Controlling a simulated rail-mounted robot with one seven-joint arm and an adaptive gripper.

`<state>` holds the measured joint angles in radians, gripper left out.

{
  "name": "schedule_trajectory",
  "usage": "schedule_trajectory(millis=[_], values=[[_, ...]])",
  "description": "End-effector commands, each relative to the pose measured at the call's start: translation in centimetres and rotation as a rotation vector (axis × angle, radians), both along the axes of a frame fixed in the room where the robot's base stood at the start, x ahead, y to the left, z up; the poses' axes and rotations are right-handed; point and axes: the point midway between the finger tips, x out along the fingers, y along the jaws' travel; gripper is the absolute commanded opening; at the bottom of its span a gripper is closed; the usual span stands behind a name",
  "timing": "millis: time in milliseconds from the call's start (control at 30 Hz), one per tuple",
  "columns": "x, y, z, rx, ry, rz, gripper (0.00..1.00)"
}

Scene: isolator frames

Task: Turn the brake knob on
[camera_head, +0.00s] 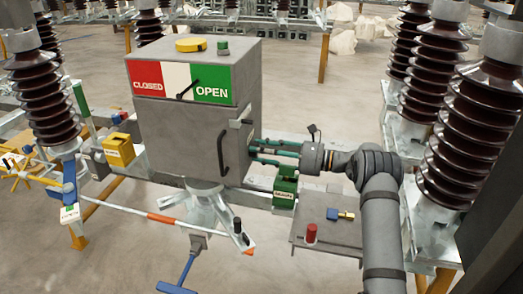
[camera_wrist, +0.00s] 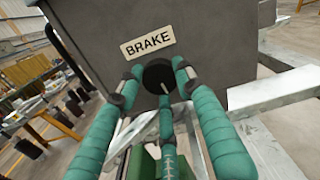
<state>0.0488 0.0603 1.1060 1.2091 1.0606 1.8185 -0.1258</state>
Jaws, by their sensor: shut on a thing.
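The brake knob (camera_wrist: 156,74) is a round black knob on the side of a grey box, just below a tilted BRAKE label (camera_wrist: 148,42) in the wrist view. A short pale mark shows on the knob's lower right part. My gripper (camera_wrist: 160,82) has three teal fingers closed around the knob, two at its sides and one below. In the head view, my gripper (camera_head: 258,153) reaches the right side of the grey box (camera_head: 190,130) from the right. The knob is hidden there.
The box carries a CLOSED/OPEN panel (camera_head: 182,83) and a side handle (camera_head: 223,150). A green block (camera_head: 285,188) sits just below my gripper. A shelf (camera_head: 325,228) with a red cylinder (camera_head: 311,233) is below my arm. Brown insulators (camera_head: 470,130) stand at the right.

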Motion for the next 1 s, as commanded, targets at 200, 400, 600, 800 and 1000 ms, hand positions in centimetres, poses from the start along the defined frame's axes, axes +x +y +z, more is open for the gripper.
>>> schedule_trajectory(millis=[200,400,600,800,1000], values=[[0.02,-0.02,0.10,0.011,0.048,-0.001,0.10],[0.03,-0.03,0.08,0.013,0.055,0.000,0.10],[0.03,-0.03,0.08,0.013,0.054,0.000,0.10],[0.02,-0.02,0.05,0.012,0.054,-0.001,0.46],[0.01,-0.01,0.02,0.012,0.054,-0.001,0.55]])
